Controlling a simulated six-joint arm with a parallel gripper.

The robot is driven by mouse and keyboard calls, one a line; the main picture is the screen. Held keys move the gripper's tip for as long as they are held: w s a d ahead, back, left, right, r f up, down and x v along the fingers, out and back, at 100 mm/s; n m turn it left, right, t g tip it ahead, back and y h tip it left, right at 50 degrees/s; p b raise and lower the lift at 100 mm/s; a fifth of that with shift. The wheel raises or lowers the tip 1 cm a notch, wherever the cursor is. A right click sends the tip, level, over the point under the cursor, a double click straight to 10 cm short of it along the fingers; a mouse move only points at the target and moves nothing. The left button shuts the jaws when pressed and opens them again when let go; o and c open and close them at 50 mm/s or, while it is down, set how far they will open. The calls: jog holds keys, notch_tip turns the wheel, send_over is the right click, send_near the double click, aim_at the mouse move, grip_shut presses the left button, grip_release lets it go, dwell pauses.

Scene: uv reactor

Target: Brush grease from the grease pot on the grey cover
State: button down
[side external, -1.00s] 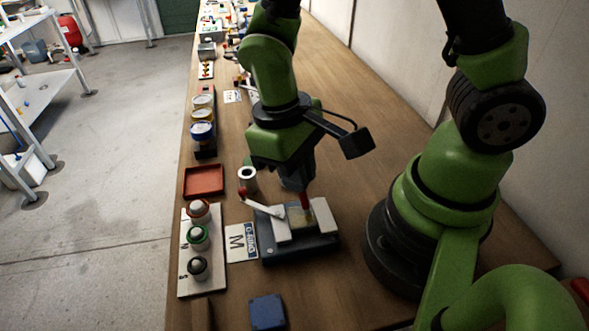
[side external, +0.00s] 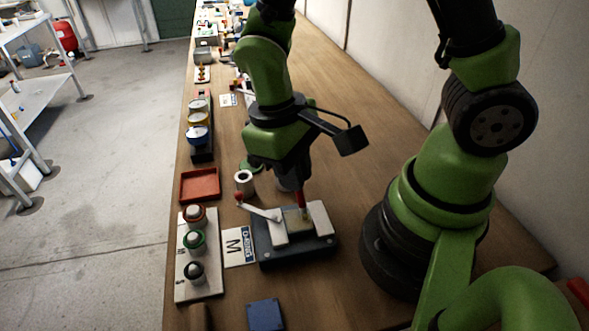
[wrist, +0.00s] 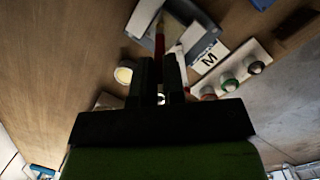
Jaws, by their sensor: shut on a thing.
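My gripper (side external: 300,184) is shut on a brush (side external: 301,200) with a red handle, which points down. In the wrist view the brush (wrist: 160,42) sticks out ahead of my gripper's fingers (wrist: 160,88). The brush's lower end is at or just above a pale grey-beige piece (side external: 297,225), apparently the cover, between two white jaws of a dark clamp (side external: 290,250). I cannot tell whether the bristles touch it. A round pot with a cream top, apparently the grease pot (wrist: 124,74), stands beside the clamp. In the side view it is mostly hidden behind my gripper.
A white hollow cylinder (side external: 244,183) stands behind the clamp, near the lever's red knob (side external: 239,196). A blue block (side external: 266,315) lies in front.

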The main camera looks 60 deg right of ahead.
jog(key=shift+w+d, duration=0.2)
jog(key=shift+w, duration=0.05)
jog(key=shift+w+d, duration=0.2)
jog(key=shift+d, duration=0.05)
jog(key=shift+w+a, duration=0.35)
dwell(0.8)
jog(key=shift+w+a, duration=0.15)
jog(key=shift+w+a, duration=0.25)
dwell(0.5)
jog(key=shift+s+a, duration=0.6)
dwell(0.8)
jog(key=shift+s+a, duration=0.15)
jog(key=shift+s, duration=0.1)
jog(key=shift+s+d, duration=0.15)
jog(key=shift+d, duration=0.1)
